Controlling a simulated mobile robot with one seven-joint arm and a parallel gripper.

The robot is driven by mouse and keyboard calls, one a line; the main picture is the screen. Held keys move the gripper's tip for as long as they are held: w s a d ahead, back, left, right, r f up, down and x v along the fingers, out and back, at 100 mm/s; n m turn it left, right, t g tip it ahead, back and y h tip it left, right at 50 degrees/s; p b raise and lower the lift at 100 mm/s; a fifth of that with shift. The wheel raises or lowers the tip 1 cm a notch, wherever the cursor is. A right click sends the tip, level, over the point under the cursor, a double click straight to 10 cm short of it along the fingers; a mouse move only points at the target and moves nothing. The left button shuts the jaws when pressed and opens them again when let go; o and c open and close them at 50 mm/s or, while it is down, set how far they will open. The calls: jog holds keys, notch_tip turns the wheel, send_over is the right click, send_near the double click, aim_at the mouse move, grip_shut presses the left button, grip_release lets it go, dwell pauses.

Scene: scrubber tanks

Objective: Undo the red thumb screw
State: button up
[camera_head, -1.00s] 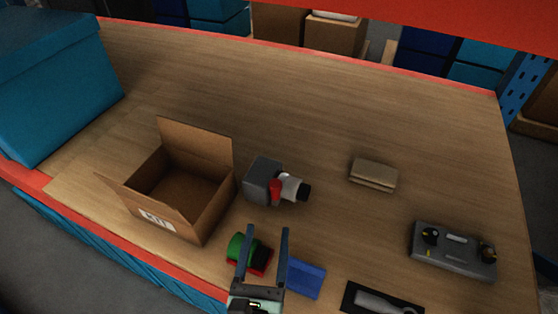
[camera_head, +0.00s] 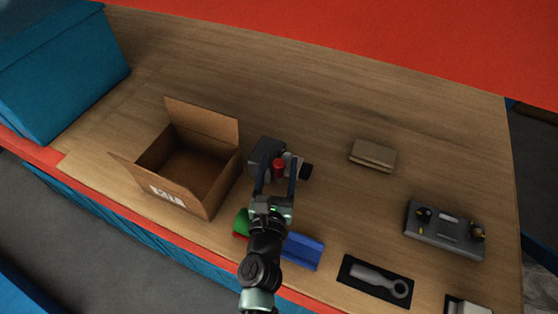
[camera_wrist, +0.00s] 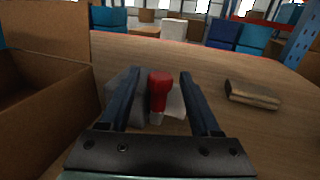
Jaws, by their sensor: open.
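The red thumb screw (camera_head: 279,168) sticks out of the near side of a dark grey block (camera_head: 264,154) that stands on the table. A light and black fitting (camera_head: 304,170) points right from the block. In the wrist view the screw (camera_wrist: 159,88) shows as a red knob with a pale tip below it. My gripper (camera_head: 275,163) is open, and its two blue fingers (camera_wrist: 157,80) appear on either side of the screw with gaps to it. I cannot tell whether the fingertips reach as far as the knob.
An open cardboard box (camera_head: 207,195) stands left of the block. Below are a green and red item (camera_head: 240,224) and a blue block (camera_head: 303,251). A wrench on a black mat (camera_head: 375,280), a grey control box (camera_head: 444,230) and a tan pad (camera_head: 373,154) lie right.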

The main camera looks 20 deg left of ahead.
jog(key=shift+w, duration=0.25)
grip_shut()
jog(key=shift+a+f+n+y+b, duration=0.15)
jog(key=shift+n+y+b, duration=0.2)
jog(key=shift+b, duration=0.5)
jog(key=shift+y, duration=0.25)
